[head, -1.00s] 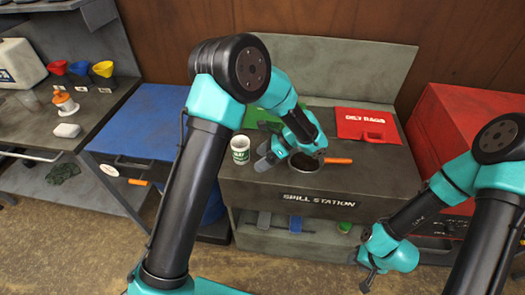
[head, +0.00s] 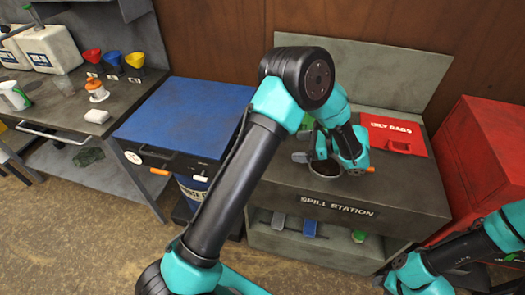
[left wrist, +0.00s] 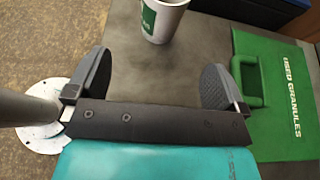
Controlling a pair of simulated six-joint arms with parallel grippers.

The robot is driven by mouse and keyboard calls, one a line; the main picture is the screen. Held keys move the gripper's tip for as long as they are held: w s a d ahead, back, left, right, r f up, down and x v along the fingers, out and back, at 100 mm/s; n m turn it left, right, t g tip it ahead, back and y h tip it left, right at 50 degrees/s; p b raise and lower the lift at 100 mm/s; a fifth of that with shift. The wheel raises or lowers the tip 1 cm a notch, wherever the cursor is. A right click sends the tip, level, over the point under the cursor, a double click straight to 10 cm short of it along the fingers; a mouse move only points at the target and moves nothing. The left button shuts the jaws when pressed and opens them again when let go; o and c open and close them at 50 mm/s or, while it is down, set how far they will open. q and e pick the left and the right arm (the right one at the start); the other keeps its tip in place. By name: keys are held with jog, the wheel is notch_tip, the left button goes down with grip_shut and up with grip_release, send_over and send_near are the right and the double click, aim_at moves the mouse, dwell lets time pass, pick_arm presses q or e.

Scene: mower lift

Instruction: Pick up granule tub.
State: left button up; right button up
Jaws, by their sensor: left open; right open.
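The granule tub (left wrist: 165,18), a white cup with a green label, stands on the grey bench top in the left wrist view, cut off by the top edge. In the head view my left arm hides it. My left gripper (left wrist: 157,78) is open and empty, its fingers apart, with the tub beyond the fingertips and roughly between them. In the head view this gripper (head: 310,152) is over the spill station. My right gripper (head: 384,281) is open, low at the front right, away from the tub.
The spill station (head: 410,195) carries a dark pan (head: 325,169), a green used-granules lid (left wrist: 270,125) with a raised handle and a red oily-rags lid (head: 392,132). A blue-topped cabinet (head: 185,108) and a blue drum (head: 190,190) stand left. A red cabinet (head: 490,140) stands right.

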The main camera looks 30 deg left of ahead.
pick_arm(q)
jog(key=x, duration=0.8)
jog(key=shift+a+f, duration=0.15)
jog(key=shift+w+f+x, duration=0.15)
jog(key=shift+x, duration=1.15)
jog(key=shift+w+f+x, duration=0.1)
jog(key=shift+f+x, duration=0.05)
jog(key=shift+x, duration=1.1)
jog(key=shift+c, duration=0.2)
jog(key=c, duration=1)
jog(key=shift+r, duration=0.1)
